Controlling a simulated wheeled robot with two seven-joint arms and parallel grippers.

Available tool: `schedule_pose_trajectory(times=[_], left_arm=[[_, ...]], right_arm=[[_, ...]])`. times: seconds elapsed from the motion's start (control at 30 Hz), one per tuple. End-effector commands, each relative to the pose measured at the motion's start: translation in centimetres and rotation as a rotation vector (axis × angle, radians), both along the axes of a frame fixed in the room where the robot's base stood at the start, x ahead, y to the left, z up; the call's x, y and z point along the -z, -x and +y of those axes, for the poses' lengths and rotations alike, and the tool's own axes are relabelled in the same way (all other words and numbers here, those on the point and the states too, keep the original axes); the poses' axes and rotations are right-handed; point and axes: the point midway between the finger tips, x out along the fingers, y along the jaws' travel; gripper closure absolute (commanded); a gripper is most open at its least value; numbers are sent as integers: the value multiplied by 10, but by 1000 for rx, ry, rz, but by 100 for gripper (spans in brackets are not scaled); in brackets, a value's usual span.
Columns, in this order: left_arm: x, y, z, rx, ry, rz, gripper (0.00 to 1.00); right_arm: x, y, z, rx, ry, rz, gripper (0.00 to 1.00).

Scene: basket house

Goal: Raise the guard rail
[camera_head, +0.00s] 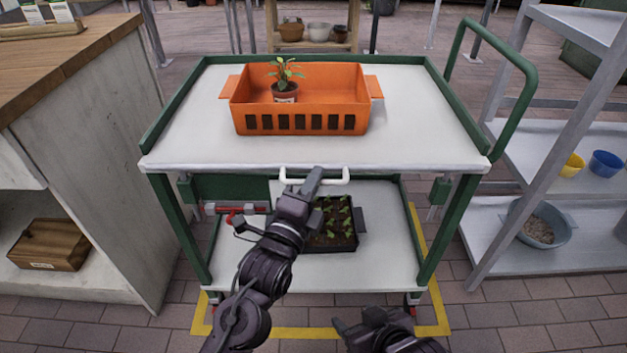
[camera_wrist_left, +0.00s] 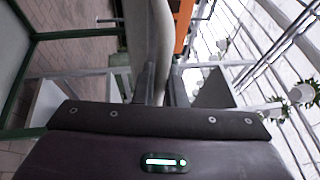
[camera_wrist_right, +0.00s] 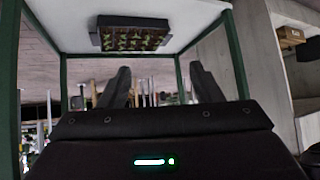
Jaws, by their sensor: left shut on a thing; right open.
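The front edge of the cart's top shelf (camera_head: 200,165) has no raised green rim, unlike its other sides. Below it hangs a green panel (camera_head: 232,188), which looks like the guard rail folded down; much of it is in shadow or behind my arm. A white U-shaped handle (camera_head: 338,181) sits at the middle of this front side. My left gripper (camera_head: 316,174) is shut on the handle. In the left wrist view a pale bar (camera_wrist_left: 152,30) runs up from its fingers. My right gripper (camera_head: 370,328) is open and empty, low in front of the cart; its spread fingers show in the right wrist view (camera_wrist_right: 160,88).
An orange basket (camera_head: 300,124) with a potted plant (camera_head: 285,88) stands on the top shelf. A black seedling tray (camera_head: 335,242) is on the lower shelf. A red-handled tool (camera_head: 240,211) shows left of my arm. A cabinet (camera_head: 100,150) stands left, grey shelving (camera_head: 560,140) right.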

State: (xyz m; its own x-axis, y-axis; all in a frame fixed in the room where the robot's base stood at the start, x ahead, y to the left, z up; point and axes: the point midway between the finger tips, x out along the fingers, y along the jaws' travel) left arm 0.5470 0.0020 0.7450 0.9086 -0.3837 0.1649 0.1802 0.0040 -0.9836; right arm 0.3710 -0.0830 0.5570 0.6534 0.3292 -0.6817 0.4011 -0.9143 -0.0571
Motion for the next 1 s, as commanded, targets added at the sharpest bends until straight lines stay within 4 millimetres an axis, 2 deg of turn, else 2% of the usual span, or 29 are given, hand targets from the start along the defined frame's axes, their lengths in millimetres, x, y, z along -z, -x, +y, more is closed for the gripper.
schedule_pose_trajectory(times=[0.03,0.2,0.3,0.4,0.6,0.93,0.97,1.0], left_arm=[[-13,0,1,-1,3,-9,100],[-28,0,1,0,3,-11,100],[-41,-1,1,-1,4,-11,100],[-55,-1,1,-1,3,-11,100],[-66,-1,1,-2,5,-10,100],[-68,-1,1,-2,8,-16,100],[-68,-1,1,-2,8,-16,88],[-68,-1,1,-3,8,-17,83]], right_arm=[[5,10,-5,1,29,70,41],[29,47,-26,9,127,301,41],[34,66,-42,22,183,430,41],[29,77,-59,50,232,536,41],[25,88,-79,93,279,651,41],[27,90,-82,97,284,667,41],[27,90,-82,97,284,667,41],[27,90,-82,97,284,667,41]])
